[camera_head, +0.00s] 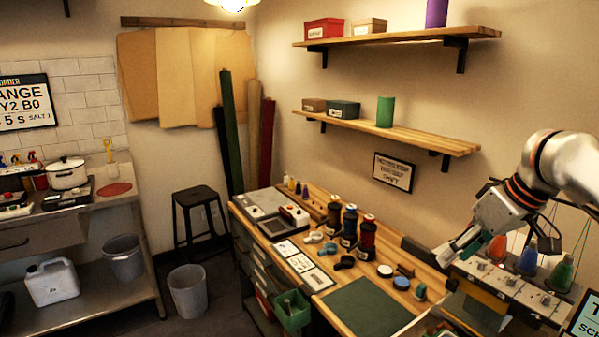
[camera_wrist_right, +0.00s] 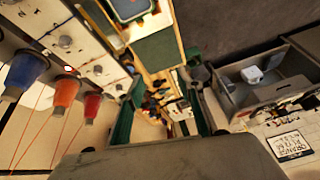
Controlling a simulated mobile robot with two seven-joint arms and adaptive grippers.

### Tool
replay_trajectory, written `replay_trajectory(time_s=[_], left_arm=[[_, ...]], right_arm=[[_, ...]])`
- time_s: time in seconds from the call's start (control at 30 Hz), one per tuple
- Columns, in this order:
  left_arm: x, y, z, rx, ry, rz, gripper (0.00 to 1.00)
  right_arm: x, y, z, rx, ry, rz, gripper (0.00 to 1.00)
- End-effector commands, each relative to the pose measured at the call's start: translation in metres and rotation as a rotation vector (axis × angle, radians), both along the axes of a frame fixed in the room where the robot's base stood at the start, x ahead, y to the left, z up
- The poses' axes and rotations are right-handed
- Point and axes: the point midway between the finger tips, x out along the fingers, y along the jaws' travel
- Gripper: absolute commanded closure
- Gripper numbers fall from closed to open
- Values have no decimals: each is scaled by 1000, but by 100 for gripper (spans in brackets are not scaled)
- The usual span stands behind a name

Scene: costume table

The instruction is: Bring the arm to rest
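My right arm comes in from the right in the head view, with its white and black gripper (camera_head: 452,252) pointing down and left above the right part of the wooden workbench (camera_head: 335,292). In the right wrist view the two green-padded fingers of this gripper (camera_wrist_right: 162,118) stand apart, with nothing held between them. The gripper is in front of a machine with coloured thread cones (camera_head: 497,284), which also shows at the left of the wrist view (camera_wrist_right: 66,92). My left gripper is not in view.
The bench carries a green mat (camera_head: 366,306), dark thread spools (camera_head: 350,226), small round pots and a grey device (camera_head: 272,214). Two shelves (camera_head: 390,132) hang on the wall behind.

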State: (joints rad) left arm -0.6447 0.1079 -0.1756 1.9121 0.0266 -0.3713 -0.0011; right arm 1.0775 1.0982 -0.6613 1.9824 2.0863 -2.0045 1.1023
Motion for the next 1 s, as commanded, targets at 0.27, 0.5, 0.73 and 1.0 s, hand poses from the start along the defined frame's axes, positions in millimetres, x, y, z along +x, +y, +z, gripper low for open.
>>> replay_trajectory(time_s=[0.27, 0.5, 0.73, 1.0], left_arm=[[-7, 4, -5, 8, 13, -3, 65], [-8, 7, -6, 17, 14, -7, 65], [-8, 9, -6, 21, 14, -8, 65], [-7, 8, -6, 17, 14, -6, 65]], right_arm=[[35, 81, -120, 136, -69, 69, 63], [37, 134, -216, 235, -175, 72, 63], [15, 160, -294, 269, -287, 36, 63], [-43, 166, -376, 221, -398, -24, 63]])
